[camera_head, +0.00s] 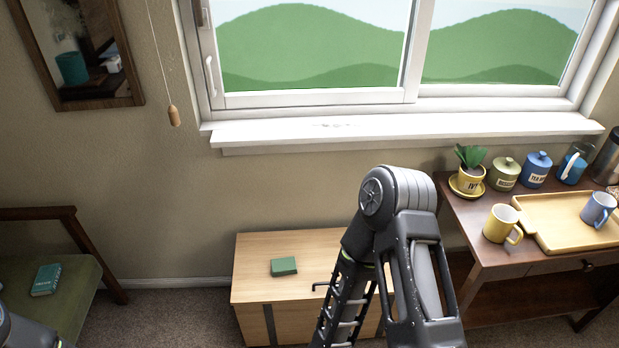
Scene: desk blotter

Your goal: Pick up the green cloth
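The green cloth (284,266) looks like a small folded pad. It lies flat on top of the light wooden cabinet (255,284), left of the middle of its top. Nothing touches it from above. My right arm stands to the right of the cloth, in front of the cabinet, and runs off the bottom edge; its gripper is out of the picture. Only a bit of my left arm shows in the bottom left corner, and its gripper is not in view.
A green-seated chair (75,300) with a teal book (46,280) stands at left. At right, a dark table (475,232) carries a yellow mug (502,223), a yellow tray (548,232), a blue mug (599,210), a potted plant and canisters. A window sill (400,130) runs behind.

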